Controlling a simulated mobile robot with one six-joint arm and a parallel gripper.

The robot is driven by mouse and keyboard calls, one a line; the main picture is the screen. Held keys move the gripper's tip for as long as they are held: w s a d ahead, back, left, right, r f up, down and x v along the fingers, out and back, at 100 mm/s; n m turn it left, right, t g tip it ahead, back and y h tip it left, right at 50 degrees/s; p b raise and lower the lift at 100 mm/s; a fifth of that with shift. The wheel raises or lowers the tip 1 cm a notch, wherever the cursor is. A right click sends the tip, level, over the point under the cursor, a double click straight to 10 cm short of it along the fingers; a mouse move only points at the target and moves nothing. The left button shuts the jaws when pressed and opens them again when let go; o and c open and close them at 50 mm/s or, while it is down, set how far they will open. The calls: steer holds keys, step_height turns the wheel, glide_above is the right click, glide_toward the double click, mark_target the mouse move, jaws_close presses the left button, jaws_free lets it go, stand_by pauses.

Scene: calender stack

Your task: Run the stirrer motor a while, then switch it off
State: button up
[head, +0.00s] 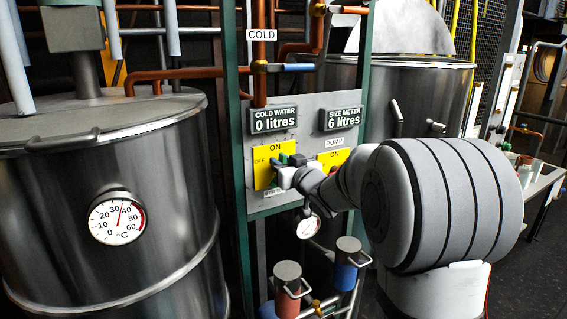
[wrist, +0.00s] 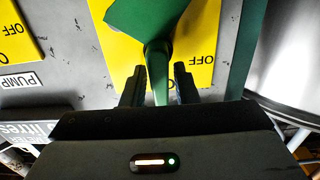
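A yellow switch plate (head: 263,162) marked ON at the top and OFF at the left is on the grey panel. The label under it is mostly hidden by my gripper. Its green lever (wrist: 158,55) has a broad end and a thin stem. My gripper (wrist: 160,84) is in front of this plate, with one dark finger on each side of the stem. Narrow gaps seem to show beside the stem, so the fingers look open around it. In the head view my gripper (head: 284,176) partly covers the lever, and I cannot tell its setting.
A second yellow plate (head: 333,160) under the PUMP label (head: 335,142) is close on the right, partly behind my arm. The displays read cold water (head: 274,119) 0 litres and size meter (head: 344,118) 6 litres. A steel tank (head: 120,190) with a dial thermometer (head: 117,220) stands left.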

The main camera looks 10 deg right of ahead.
jaws_close()
steer(key=shift+n+b, duration=0.3)
steer(key=shift+b, duration=0.3)
steer(key=n+b, duration=0.2)
steer(key=shift+s+a+f+b, duration=0.1)
steer(key=shift+a+f+b, duration=0.15)
steer(key=shift+b, duration=0.1)
steer(key=n+b, duration=0.3)
steer(key=a+f+n+b, duration=0.1)
steer(key=n+b, duration=0.6)
steer(key=shift+s+a+f+n+b, duration=0.25)
steer(key=shift+a+n+b, duration=0.1)
steer(key=shift+n+b, duration=0.05)
steer(key=shift+a+f+n+b, duration=0.1)
steer(key=shift+f+n+b, duration=0.1)
steer(key=shift+n+b, duration=0.8)
steer(key=shift+f+n+b, duration=0.2)
steer(key=shift+n+b, duration=0.45)
steer(key=shift+n, duration=0.55)
steer(key=shift+o, duration=1.2)
jaws_free()
steer(key=shift+r, duration=0.1)
